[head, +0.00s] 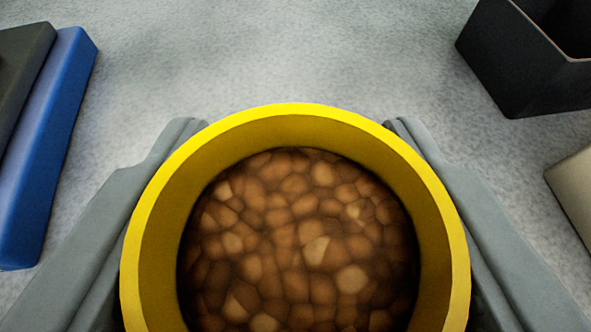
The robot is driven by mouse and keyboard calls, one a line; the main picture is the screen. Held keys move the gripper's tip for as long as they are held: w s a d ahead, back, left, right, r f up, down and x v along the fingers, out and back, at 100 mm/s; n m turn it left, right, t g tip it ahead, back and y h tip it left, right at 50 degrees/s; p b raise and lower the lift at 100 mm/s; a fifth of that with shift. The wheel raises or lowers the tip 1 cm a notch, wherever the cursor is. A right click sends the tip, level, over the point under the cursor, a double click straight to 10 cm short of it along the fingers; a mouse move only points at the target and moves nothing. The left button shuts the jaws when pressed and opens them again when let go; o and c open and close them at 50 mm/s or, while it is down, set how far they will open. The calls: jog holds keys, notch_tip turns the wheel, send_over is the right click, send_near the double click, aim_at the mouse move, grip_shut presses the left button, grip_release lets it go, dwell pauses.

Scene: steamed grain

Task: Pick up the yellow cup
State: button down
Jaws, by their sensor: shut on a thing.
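The yellow cup (296,109) fills the lower middle of the head view. I look down into its round mouth, and its near edge is cut off by the bottom of the picture. It holds brown, lumpy, grain-like contents (296,240). My gripper (292,126) has one grey finger on each side of the cup, and it is shut on the cup.
A blue block-like object (45,150) with a dark grey part (18,75) lies at the left. A black open box (515,70) stands at the top right. A beige object (575,190) shows at the right edge. The speckled grey surface (270,50) beyond the cup is clear.

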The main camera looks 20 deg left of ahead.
aim_at(295, 250)
notch_tip(295, 250, up, 8)
jog(key=shift+f, duration=0.15)
dwell(0.6)
jog(key=shift+s, duration=0.15)
